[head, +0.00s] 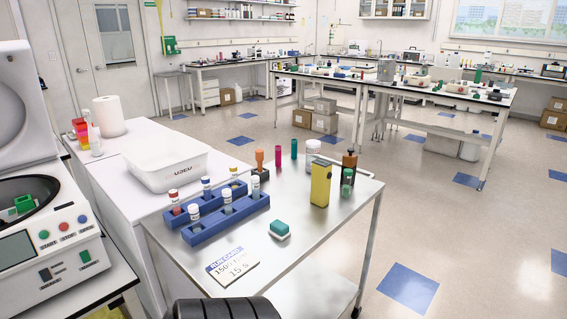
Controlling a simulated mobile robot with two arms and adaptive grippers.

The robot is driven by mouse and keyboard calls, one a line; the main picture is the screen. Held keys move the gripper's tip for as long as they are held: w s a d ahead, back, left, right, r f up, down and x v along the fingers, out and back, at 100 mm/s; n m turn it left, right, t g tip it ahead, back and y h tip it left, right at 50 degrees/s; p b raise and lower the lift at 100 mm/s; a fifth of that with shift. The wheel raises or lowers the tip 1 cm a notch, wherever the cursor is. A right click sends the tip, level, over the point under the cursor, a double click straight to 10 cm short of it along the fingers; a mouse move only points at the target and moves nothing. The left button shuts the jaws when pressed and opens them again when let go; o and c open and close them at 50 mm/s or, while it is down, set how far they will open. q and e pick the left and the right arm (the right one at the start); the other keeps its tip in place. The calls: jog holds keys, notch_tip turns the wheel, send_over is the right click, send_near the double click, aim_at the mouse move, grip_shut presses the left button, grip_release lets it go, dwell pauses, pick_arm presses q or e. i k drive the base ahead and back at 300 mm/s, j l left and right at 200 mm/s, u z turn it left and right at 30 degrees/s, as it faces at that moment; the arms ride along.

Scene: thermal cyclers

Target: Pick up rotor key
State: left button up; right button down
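An orange-handled tool (259,158), which may be the rotor key, stands upright in a small dark holder (261,175) near the back of the steel cart (315,238). It is small in the head view and its lower end is hidden in the holder. Neither of my grippers can be made out. A black ribbed part at the bottom edge is probably mine.
Blue racks (228,217) with capped tubes stand left of the cart's middle. An open centrifuge (50,245) is at left. The cart's front right is clear.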

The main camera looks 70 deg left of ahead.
aim_at(259, 154)
jog(key=i+u, duration=0.9)
jog(key=i+l+u, duration=0.25)
jog(key=u, duration=0.2)
jog(key=i, duration=0.1)
